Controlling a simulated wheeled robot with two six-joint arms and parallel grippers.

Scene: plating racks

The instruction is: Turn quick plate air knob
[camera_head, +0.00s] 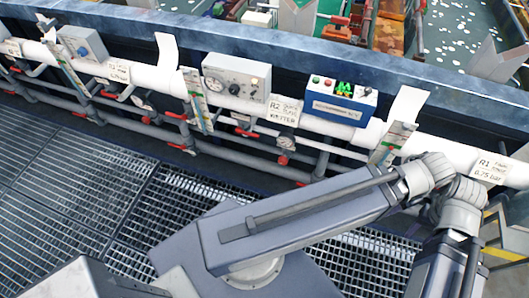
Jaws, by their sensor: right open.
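A grey control box (236,77) with dials and a dark round knob (234,89) sits on the white pipe at upper middle. The label (286,108) to its right starts with R2 and seems to read quick plate; its small print is hard to read. I cannot tell for sure which knob is the quick plate air knob. My right arm crosses the lower middle and bends down at the right. My right gripper (454,270) is at the lower right, open, away from the box; its fingertips are hard to make out. My left gripper is not in view.
Another box with a knob (82,45) is at upper left. Red-handled valves (283,158) line the lower pipes. The grating floor (70,190) is clear at left.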

